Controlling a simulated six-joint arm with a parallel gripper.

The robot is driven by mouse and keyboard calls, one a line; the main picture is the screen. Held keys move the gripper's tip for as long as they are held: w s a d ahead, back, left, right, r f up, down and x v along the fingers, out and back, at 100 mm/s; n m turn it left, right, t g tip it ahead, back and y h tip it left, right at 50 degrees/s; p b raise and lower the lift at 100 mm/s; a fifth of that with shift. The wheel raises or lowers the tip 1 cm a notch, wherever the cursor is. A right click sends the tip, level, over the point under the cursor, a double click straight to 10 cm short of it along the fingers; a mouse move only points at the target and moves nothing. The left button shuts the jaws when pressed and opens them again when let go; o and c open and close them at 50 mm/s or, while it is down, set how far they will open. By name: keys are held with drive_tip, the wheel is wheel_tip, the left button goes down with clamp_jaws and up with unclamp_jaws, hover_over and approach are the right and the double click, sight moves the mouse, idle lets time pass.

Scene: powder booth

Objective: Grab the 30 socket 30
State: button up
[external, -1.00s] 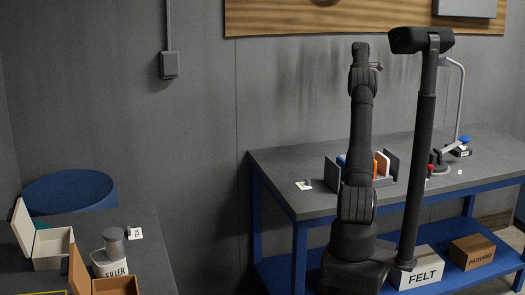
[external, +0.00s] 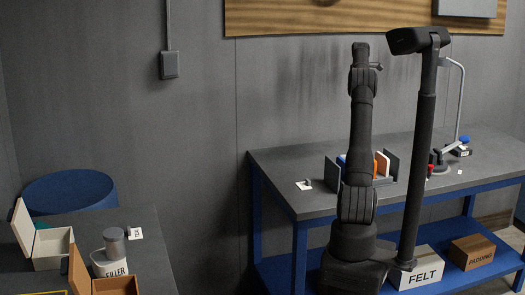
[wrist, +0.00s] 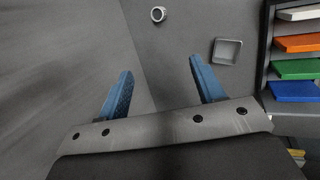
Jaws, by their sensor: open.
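My gripper (wrist: 160,68) is open in the wrist view, with two blue fingers apart and nothing between them. A small grey ring-shaped piece (wrist: 158,14), which looks like a socket seen from above, stands on the grey tabletop beyond the fingertips, near the top edge of the wrist view. No number can be read on it. In the external view, a small item (external: 306,183) sits on the left part of the back workbench, too small to tell apart clearly. My arm stands upright in front of that bench, and the fingers cannot be made out there.
A shallow square tray (wrist: 227,52) lies right of the ring. A rack with white, orange (wrist: 299,43), green and blue slabs stands at the right. The workbench (external: 285,165) edge runs left of the ring. A side table at left holds a filler container (external: 110,265) and open boxes.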

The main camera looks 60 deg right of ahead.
drive_tip(key=w+d+f+m, duration=0.1)
drive_tip(key=d+f+m, duration=0.2)
drive_tip(key=f+m, duration=0.5)
drive_tip(key=w+d+f+m+h, duration=0.1)
drive_tip(key=d+f+m, duration=0.2)
drive_tip(key=f+m, duration=0.5)
drive_tip(key=w+d+f+m+h, duration=0.1)
drive_tip(key=d+f+m, duration=0.2)
drive_tip(key=f+m, duration=0.5)
drive_tip(key=shift+d+f, duration=0.3)
drive_tip(key=shift+f, duration=0.1)
drive_tip(key=shift+s+d+x, duration=0.1)
drive_tip(key=shift+s+x, duration=0.05)
drive_tip(key=shift+x, duration=1.3)
drive_tip(key=shift+s+d+x, duration=0.15)
drive_tip(key=shift+x, duration=1.25)
drive_tip(key=shift+r, duration=0.1)
drive_tip(key=c, duration=1.1)
drive_tip(key=shift+c, duration=0.2)
drive_tip(key=shift+r, duration=0.2)
